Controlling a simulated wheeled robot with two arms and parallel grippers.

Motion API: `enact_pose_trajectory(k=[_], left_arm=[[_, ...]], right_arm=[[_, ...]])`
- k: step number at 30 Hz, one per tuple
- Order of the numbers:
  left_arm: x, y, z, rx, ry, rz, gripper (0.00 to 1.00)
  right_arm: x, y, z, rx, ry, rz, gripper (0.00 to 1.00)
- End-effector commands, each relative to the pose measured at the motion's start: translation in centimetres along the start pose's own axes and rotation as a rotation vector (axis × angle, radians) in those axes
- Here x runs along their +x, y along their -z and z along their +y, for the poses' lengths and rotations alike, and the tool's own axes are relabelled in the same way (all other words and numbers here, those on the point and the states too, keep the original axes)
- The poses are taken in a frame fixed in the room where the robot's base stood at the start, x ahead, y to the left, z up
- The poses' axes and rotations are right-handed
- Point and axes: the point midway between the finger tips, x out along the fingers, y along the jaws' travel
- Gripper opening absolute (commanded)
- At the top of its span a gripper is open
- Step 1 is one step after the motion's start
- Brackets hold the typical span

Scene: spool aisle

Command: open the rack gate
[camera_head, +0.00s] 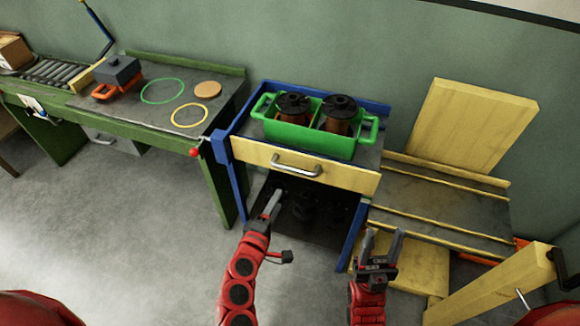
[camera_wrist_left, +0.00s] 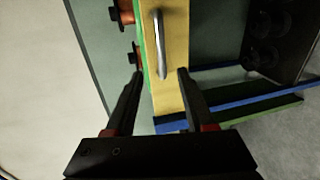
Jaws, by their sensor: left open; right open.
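The rack gate (camera_head: 340,178) is a pale yellow board across the front of the blue rack (camera_head: 239,190). It stands upright in front of the green tote and looks closed. A grey metal bar handle (camera_head: 297,167) is fixed to its face. My left gripper (camera_head: 272,203) is open and empty, below and left of the handle. In the left wrist view the handle (camera_wrist_left: 160,45) lies ahead of my open left fingertips (camera_wrist_left: 160,74), with the gate (camera_wrist_left: 172,75) behind it. The gap cannot be judged exactly. My right gripper (camera_head: 383,240) is open and empty, right of the rack.
A green tote (camera_head: 318,142) with two dark-topped copper spools sits on the rack's top. Dark spools stand on the shadowed lower shelf. A green bench (camera_head: 215,185) is at left, with a red knob (camera_head: 195,152) near the rack. A yellow wooden structure (camera_head: 470,125) is at right.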

Motion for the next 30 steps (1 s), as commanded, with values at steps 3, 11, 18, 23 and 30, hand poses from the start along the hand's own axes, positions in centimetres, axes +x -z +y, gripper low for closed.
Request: enact_pose_trajectory(k=[3, 11, 18, 23, 30], left_arm=[[2.0, 0.1, 0.2, 0.003, 0.002, -0.001, 0.54], [6.7, 0.1, 0.3, 0.005, 0.000, 0.000, 0.54], [10.7, 0.2, 0.1, 0.006, 0.002, 0.002, 0.54], [13.1, 0.2, 0.1, 0.005, 0.001, 0.003, 0.54], [15.4, 0.1, -0.1, 0.005, 0.002, 0.002, 0.54]], right_arm=[[0.6, 0.1, 0.0, 0.000, 0.000, 0.000, 0.50], [1.6, 0.3, 0.1, 0.000, 0.000, 0.000, 0.50], [2.2, 0.4, 0.1, 0.000, 0.000, 0.000, 0.50], [2.5, 0.4, 0.1, 0.000, 0.000, 0.000, 0.50], [2.4, 0.4, 0.1, 0.000, 0.000, 0.000, 0.50]])
